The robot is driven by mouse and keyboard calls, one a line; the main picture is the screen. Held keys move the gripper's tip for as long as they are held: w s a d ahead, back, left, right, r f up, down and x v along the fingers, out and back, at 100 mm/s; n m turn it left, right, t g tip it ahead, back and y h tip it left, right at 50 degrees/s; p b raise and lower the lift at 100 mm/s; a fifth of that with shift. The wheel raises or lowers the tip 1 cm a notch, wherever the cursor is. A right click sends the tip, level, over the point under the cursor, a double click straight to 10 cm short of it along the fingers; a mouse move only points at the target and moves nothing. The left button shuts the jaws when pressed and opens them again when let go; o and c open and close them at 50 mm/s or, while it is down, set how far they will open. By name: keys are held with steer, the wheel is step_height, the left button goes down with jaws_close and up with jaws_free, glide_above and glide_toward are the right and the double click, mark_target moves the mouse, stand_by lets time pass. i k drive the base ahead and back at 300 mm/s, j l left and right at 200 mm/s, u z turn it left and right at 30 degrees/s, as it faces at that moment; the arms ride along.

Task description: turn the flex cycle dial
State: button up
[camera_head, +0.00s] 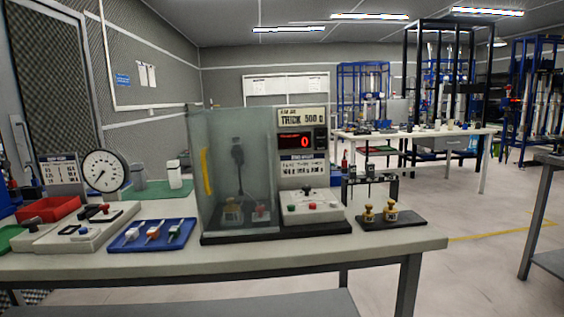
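A test machine with a glass-walled chamber (213,170) stands at the middle of the bench. Its right column carries a red display (297,141) reading 0. Below it is a sloped control box (318,211) with a dark knob (307,189) on top and green and red buttons in front. The knob may be the flex cycle dial; its label is too small to read. A round white gauge (104,171) with a black pointer stands at the left. My gripper does not show in this view.
The bench (330,258) has a clear front strip. A blue tray (152,235) of small tools and a red bin (48,209) lie left; a black stand with brass pieces (390,219) lies right. Open floor (470,270) lies right of the bench, before another table (546,200).

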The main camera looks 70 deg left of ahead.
mark_target(306, 189)
steer(key=u, duration=1.75)
